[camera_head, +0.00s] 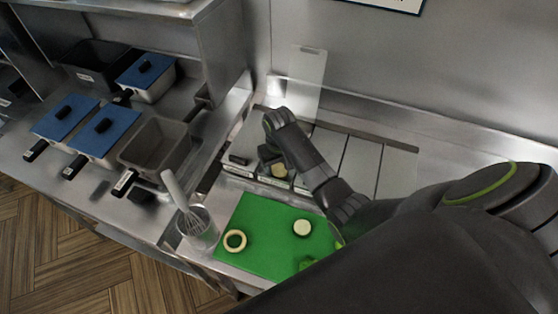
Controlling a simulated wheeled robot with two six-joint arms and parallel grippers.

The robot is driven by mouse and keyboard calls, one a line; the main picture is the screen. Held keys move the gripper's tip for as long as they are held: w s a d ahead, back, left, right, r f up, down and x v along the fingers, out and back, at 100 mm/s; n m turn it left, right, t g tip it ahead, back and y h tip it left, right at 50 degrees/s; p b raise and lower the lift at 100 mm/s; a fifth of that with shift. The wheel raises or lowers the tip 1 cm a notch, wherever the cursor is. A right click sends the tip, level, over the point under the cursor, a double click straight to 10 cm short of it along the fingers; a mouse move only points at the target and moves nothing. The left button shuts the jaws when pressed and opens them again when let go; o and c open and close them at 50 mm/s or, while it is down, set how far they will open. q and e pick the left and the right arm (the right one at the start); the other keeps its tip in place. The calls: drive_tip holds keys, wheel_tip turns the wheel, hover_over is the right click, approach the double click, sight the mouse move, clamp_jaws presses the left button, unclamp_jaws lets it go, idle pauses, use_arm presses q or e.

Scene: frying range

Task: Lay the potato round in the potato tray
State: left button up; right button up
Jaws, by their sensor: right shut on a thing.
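My right gripper (270,161) reaches down over the row of steel trays behind the green board. It is shut on a pale round slice, which I take to be the potato round (279,171), low at the front of the trays. The arm partly covers the trays, and the tray labels are too small to read, so I cannot tell which is the potato tray or whether the slice touches one. Another pale round (302,228) lies on the board. My left gripper is not in view.
The green board (262,217) also carries a pale ring (235,240) and green pieces (307,263), partly hidden by my right arm. A whisk stands in a clear container (198,229) left of the board. Fry baskets (155,148) and blue-lidded pans (104,130) stand farther left.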

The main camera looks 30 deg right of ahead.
drive_tip(key=shift+d+f, duration=0.1)
drive_tip(key=shift+f, duration=0.25)
drive_tip(key=o, duration=0.8)
drive_tip(key=shift+o, duration=0.3)
drive_tip(key=shift+d, duration=0.1)
